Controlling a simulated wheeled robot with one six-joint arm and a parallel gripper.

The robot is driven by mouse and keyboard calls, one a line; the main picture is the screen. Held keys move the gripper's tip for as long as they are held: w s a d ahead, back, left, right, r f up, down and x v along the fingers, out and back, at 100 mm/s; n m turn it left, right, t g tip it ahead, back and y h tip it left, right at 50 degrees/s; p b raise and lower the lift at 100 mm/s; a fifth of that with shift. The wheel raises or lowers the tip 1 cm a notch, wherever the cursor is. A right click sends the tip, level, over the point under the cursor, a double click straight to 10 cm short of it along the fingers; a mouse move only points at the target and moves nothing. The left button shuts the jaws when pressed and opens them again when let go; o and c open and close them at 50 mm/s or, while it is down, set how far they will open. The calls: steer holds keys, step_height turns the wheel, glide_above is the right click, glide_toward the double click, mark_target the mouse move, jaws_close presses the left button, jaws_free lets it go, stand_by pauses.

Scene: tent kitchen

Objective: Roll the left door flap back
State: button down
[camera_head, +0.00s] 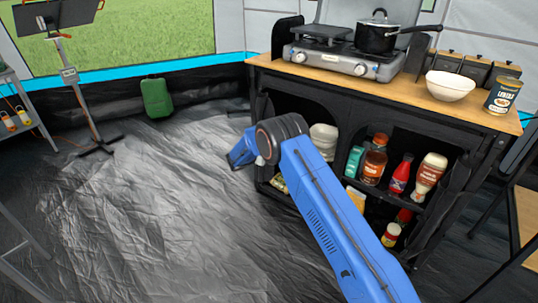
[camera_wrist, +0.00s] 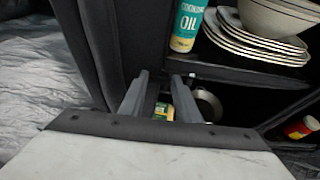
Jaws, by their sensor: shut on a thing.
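The kitchen cabinet (camera_head: 400,112) stands at the right in the head view, its front open on shelves. The left door flap is dark cloth at the left edge of the opening (camera_head: 262,108). In the wrist view the dark flap cloth (camera_wrist: 93,40) hangs at the left, beside the fingers. My gripper (camera_wrist: 160,88) is at the left side of the opening, shut on what appears to be the flap; the gripped part is hard to make out. In the head view my blue arm hides the gripper and part of the flap.
Shelves hold an oil bottle (camera_wrist: 187,25), stacked plates (camera_wrist: 240,38), a bowl (camera_wrist: 280,18) and a pan (camera_wrist: 208,105). A stove with a pot (camera_head: 378,38) stands on top. A green case (camera_head: 157,97) is on the floor.

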steer(key=c, duration=1.4)
jaws_free()
steer(key=shift+o, duration=0.2)
steer(key=v, duration=1.7)
steer(key=shift+s, duration=0.25)
steer(key=shift+a, duration=0.2)
